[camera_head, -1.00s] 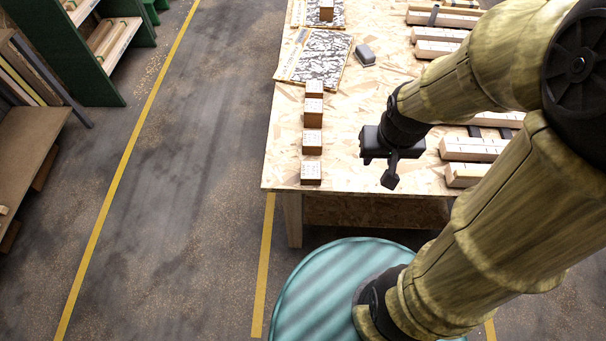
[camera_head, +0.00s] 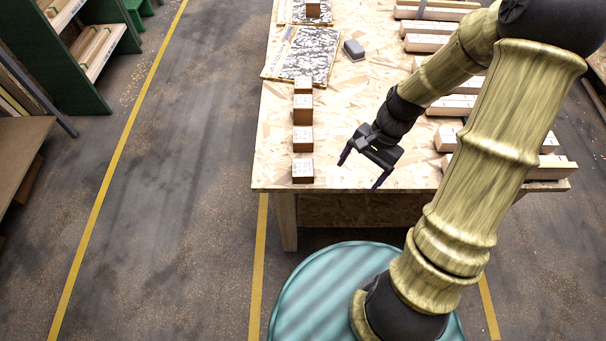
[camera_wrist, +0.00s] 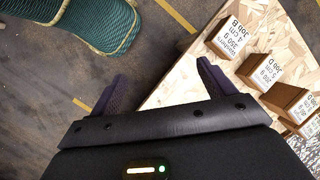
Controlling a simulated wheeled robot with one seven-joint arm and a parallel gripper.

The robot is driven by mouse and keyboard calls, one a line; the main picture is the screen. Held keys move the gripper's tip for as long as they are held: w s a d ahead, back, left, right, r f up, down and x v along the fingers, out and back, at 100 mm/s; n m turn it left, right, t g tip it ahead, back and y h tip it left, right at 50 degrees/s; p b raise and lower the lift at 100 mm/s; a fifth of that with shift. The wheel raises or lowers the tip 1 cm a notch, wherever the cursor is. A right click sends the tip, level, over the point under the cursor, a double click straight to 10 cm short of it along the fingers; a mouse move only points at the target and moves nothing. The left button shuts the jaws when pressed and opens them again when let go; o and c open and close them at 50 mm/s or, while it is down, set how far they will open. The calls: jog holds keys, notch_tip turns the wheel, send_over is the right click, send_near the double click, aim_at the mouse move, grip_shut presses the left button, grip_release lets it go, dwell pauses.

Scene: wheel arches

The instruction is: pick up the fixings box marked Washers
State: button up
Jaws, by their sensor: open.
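The Washers box (camera_wrist: 230,40) is a small brown box with a white label on top. In the wrist view the label appears to read Washers, 350 g, 4 cm, Job B. In the head view it seems to be the front box (camera_head: 302,171) of a row near the bench's front left corner. My gripper (camera_head: 360,173) is open and empty, to the right of that box and apart from it. In the wrist view the spread fingers (camera_wrist: 162,72) have the bench edge between them, with the box beyond the right finger.
Several similar labelled boxes (camera_head: 302,138) stand behind it in a line on the chipboard bench (camera_head: 345,110). A patterned sheet (camera_head: 303,55) and a grey block (camera_head: 354,50) lie farther back. Timber pieces (camera_head: 455,105) lie on the right. The floor left of the bench is clear.

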aim_at(307, 168)
jog(key=w+f+m+y+b, duration=0.1)
jog(key=w+m+y, duration=0.1)
jog(key=m+y, duration=0.1)
jog(key=w+d+f+m+t+y+b, duration=0.1)
jog(key=w+f+m+y+b, duration=0.1)
jog(key=w+m+y, duration=0.1)
jog(key=w+d+f+m+y+b, duration=0.1)
jog(key=w+f+m+y, duration=0.1)
jog(key=m+y, duration=0.1)
jog(key=shift+w+f+t, duration=0.1)
jog(key=shift+w+t, duration=0.05)
jog(key=shift+t, duration=0.15)
jog(key=shift+w+d+r+m+y, duration=0.25)
jog(key=shift+w+r+m+y, duration=0.1)
jog(key=shift+m+y, duration=0.15)
jog(key=x, duration=1.2)
jog(key=shift+w+a+f, duration=0.1)
jog(key=shift+f, duration=0.05)
